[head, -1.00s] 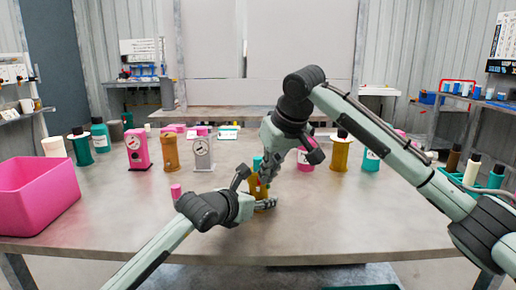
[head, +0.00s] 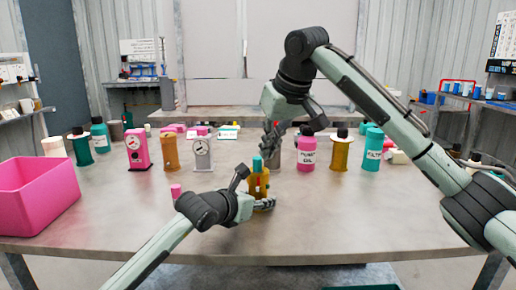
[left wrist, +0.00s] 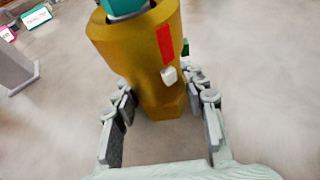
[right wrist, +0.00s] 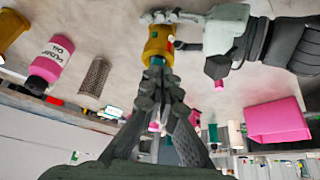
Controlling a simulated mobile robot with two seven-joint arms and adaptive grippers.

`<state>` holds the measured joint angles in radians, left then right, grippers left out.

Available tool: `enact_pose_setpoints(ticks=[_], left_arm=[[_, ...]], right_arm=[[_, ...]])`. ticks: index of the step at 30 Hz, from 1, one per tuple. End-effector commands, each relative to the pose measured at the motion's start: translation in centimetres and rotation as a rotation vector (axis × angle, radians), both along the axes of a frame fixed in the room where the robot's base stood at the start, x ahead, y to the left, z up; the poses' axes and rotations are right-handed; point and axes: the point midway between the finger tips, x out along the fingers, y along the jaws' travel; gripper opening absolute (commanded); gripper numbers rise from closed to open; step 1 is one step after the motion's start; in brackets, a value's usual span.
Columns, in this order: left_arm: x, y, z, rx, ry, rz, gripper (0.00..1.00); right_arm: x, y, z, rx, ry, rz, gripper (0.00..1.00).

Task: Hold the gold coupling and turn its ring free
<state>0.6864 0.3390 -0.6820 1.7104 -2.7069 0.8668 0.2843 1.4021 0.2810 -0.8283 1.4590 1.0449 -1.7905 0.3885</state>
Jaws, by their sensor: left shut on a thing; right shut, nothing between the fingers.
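The gold coupling (head: 258,183) stands upright on the table with a teal top (head: 257,163). My left gripper (head: 265,203) is shut on its lower body from the left. In the left wrist view the fingers flank the gold body (left wrist: 140,55), which bears a red mark and a small white knob. My right gripper (head: 270,145) is shut and empty, above and apart from the teal top. In the right wrist view its closed fingertips (right wrist: 158,80) point toward the coupling (right wrist: 160,42). I cannot make out a separate ring.
A pink bin (head: 38,195) stands at the left. Pink (head: 137,149), brown (head: 169,152) and grey (head: 201,154) gauge units stand behind. A pink bottle (head: 306,153), a gold spool (head: 341,152) and a teal bottle (head: 372,149) stand at the right. The front right of the table is clear.

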Motion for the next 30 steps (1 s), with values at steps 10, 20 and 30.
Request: enact_pose_setpoints(ticks=[10, 20, 30], left_arm=[[0.0, 0.0, 0.1, 0.0, -0.001, 0.001, 0.66], [-0.8, 0.6, 0.4, 0.0, -0.001, 0.001, 0.66], [-6.3, 3.8, 3.0, 0.001, -0.003, 0.0, 0.66]], right_arm=[[0.0, 0.0, 0.0, 0.0, 0.0, 0.0, 0.0], [0.0, 0.0, 0.0, -0.001, 0.0, 0.0, 0.0], [0.0, 0.0, 0.0, 0.0, 0.0, 0.0, 0.0]])
